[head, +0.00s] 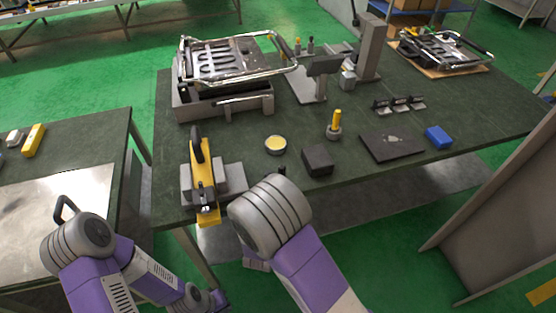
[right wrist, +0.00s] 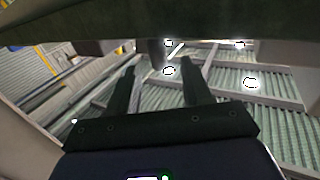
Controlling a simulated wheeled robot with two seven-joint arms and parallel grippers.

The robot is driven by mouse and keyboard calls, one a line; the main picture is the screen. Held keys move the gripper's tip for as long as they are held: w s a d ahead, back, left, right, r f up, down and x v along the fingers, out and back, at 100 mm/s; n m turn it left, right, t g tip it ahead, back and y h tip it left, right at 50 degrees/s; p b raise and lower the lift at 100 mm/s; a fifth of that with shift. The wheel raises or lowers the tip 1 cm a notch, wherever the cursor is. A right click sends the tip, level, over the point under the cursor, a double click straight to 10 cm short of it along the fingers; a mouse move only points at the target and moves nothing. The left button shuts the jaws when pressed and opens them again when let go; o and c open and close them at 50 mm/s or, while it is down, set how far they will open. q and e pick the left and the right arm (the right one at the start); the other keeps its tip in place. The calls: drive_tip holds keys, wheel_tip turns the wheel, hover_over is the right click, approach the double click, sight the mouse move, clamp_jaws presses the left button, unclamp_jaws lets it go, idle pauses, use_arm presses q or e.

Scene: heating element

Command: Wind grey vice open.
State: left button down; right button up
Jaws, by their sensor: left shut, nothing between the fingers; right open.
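The grey vice (head: 232,180) sits at the near left corner of the dark green workbench. A yellow bar-like tool with a black handle (head: 204,180) lies across it. The vice's winding handle cannot be made out clearly. My left gripper (head: 214,298) is shut and empty, small and low in the head view, below and apart from the bench. My right gripper (right wrist: 158,80) is open in the right wrist view, with nothing between its two black fingers. It is hidden behind my right arm in the head view. A dark edge crosses above its fingers.
On the workbench (head: 400,170) stand a metal-framed appliance (head: 225,65), a yellow-topped round tin (head: 276,144), a black block (head: 317,161), a dark plate (head: 391,146) and a blue block (head: 438,137). A second table (head: 90,150) is at left. A grey panel (head: 500,200) leans at right.

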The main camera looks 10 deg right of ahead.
sight(282, 170)
drive_tip(key=shift+w+d+r, duration=0.15)
drive_tip(key=shift+w+d, duration=0.1)
drive_tip(key=shift+w, duration=0.1)
drive_tip(key=shift+b+x, duration=0.65)
drive_tip(key=shift+x, duration=2.15)
drive_tip(key=shift+d+r, duration=0.1)
clamp_jaws()
